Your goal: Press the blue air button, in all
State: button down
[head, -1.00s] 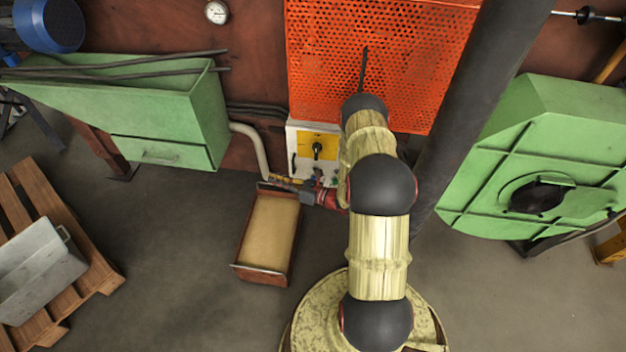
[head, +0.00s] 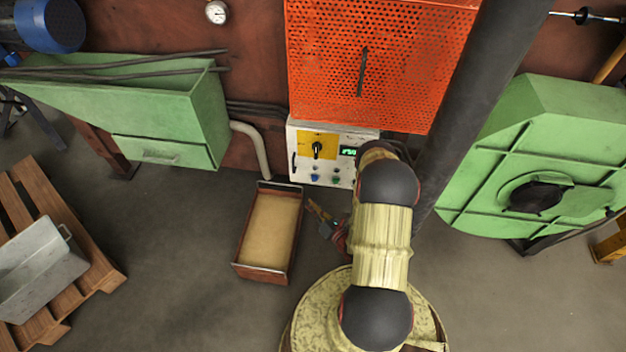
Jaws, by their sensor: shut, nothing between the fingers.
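The blue button (head: 315,178) sits low on the front of the white control panel (head: 345,178), below a yellow plate with a black rotary switch (head: 317,148). It is in plain view and nothing touches it. A green button (head: 335,180) is to its right. My gripper (head: 313,204) is shut and empty, in front of the panel and lower in the picture than the blue button, apart from it. Its fingers point up and to the left. My arm hides the right side of the panel.
An open tray (head: 293,240) with a tan filling stands on the floor left of my gripper. An orange perforated guard (head: 400,60) is above the panel. Green housings stand left (head: 170,110) and right (head: 500,150). A dark pipe (head: 470,90) runs behind my arm.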

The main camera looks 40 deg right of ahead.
aim_at(315, 178)
jog(key=w+d+b, duration=0.1)
jog(key=w+d, duration=0.4)
jog(key=d, duration=0.1)
jog(key=shift+w+d+b, duration=0.25)
jog(key=shift+w+b, duration=0.05)
jog(key=shift+w, duration=0.1)
jog(key=shift+w+d, duration=0.1)
dwell(1.3)
jog(key=shift+w+d+f+b, duration=0.15)
jog(key=shift+w+d+b, duration=0.1)
jog(key=shift+b, duration=0.1)
jog(key=shift+w+d, duration=0.3)
jog(key=shift+d, duration=0.05)
dwell(1.0)
jog(key=shift+s+a, duration=0.55)
jog(key=shift+a, duration=0.1)
